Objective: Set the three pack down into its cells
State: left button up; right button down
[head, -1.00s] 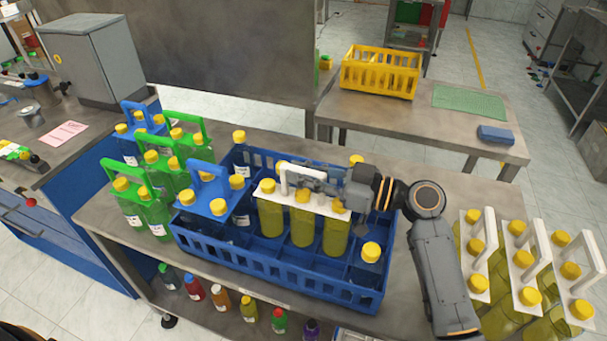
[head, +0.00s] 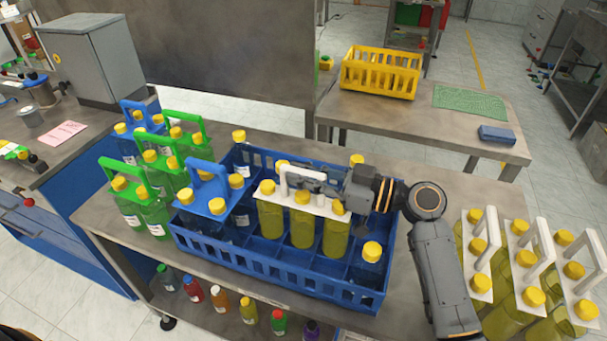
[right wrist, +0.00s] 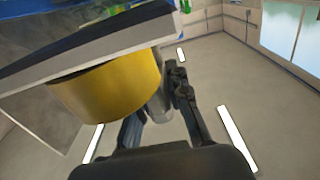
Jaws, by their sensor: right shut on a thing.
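The three pack (head: 303,228) is a white carrier with a handle and three yellow-green bottles with yellow caps in a row. It hangs upright over the middle of the blue crate (head: 262,267), its bottles' lower parts inside the crate. Whether their bottoms touch the cell floor I cannot tell. My right gripper (head: 303,177) is shut on the pack's white handle, with the arm reaching in from the right. In the right wrist view a large yellow cap (right wrist: 112,95) fills the left, beside the gripper fingers. My left gripper is not in view.
A blue-handled pack (head: 208,196) stands in the crate's left end. A loose yellow-capped bottle (head: 371,268) sits in the crate's front right, with others along its back. Green-handled packs (head: 150,205) stand left of the crate, white-handled packs (head: 535,285) at right.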

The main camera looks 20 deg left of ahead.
jog(key=shift+f, duration=0.1)
jog(key=c, duration=1.3)
grip_release()
jog(key=shift+o, duration=0.5)
jog(key=shift+f, duration=0.25)
notch_tip(320, 180, up, 10)
jog(key=shift+r, duration=0.2)
